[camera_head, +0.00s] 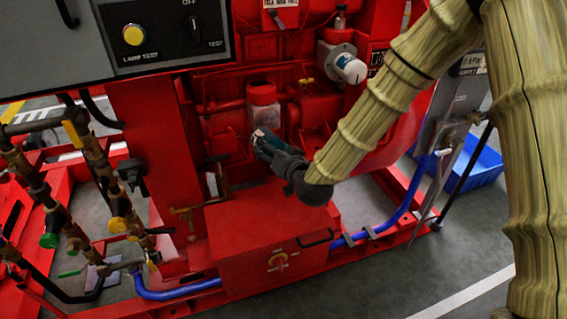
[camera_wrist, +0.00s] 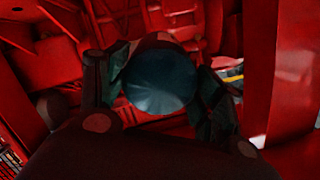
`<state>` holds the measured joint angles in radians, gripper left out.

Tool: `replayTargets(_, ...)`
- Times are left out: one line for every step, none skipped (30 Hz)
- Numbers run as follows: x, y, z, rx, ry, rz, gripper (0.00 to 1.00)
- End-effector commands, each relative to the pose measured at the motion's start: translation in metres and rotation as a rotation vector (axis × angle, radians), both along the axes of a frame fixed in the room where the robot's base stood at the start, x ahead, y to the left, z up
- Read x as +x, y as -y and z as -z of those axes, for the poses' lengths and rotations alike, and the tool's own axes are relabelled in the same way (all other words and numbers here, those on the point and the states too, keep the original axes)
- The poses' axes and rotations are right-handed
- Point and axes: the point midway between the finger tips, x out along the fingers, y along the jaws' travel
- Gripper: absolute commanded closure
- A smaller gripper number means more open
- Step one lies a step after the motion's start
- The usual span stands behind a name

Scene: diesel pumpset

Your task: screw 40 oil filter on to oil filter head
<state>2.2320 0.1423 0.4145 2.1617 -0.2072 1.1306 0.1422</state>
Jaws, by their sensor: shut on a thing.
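My gripper (camera_head: 268,143) is in front of the red engine, near the middle of the head view. It is shut on the oil filter (camera_head: 261,136), which shows there as a small dark teal and white piece at the fingers. In the wrist view the filter's round, dark teal end (camera_wrist: 160,82) sits between the two fingers of my gripper (camera_wrist: 160,90), one on each side. The far end of the filter is hidden. I cannot pick out the oil filter head for certain, nor tell whether the filter touches anything beyond it.
A red box (camera_head: 265,245) lies below, a red post (camera_head: 152,150) to the left. Brass-valved pipes (camera_head: 95,165) stand further left.

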Motion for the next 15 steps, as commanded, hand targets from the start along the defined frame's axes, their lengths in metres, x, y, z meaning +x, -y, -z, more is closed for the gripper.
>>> replayTargets(0.003, 0.004, 0.011, 0.017, 0.029, 0.018, 0.72)
replayTargets(0.004, 0.006, 0.011, 0.025, 0.046, 0.029, 0.72)
replayTargets(0.006, 0.009, 0.012, 0.034, 0.066, 0.042, 0.72)
replayTargets(0.007, 0.011, 0.011, 0.041, 0.082, 0.052, 0.72)
replayTargets(0.008, 0.013, 0.011, 0.047, 0.096, 0.062, 0.72)
replayTargets(0.009, 0.016, 0.011, 0.055, 0.113, 0.075, 0.72)
replayTargets(0.010, 0.018, 0.011, 0.059, 0.125, 0.086, 0.72)
replayTargets(0.011, 0.020, 0.011, 0.063, 0.137, 0.095, 0.72)
replayTargets(0.012, 0.023, 0.011, 0.066, 0.149, 0.107, 0.72)
replayTargets(0.012, 0.024, 0.010, 0.069, 0.158, 0.114, 0.72)
replayTargets(0.012, 0.026, 0.010, 0.072, 0.165, 0.120, 0.72)
replayTargets(0.013, 0.027, 0.009, 0.074, 0.174, 0.128, 0.72)
replayTargets(0.013, 0.029, 0.008, 0.077, 0.179, 0.133, 0.72)
replayTargets(0.013, 0.029, 0.008, 0.079, 0.184, 0.137, 0.72)
replayTargets(0.013, 0.030, 0.007, 0.079, 0.187, 0.141, 0.72)
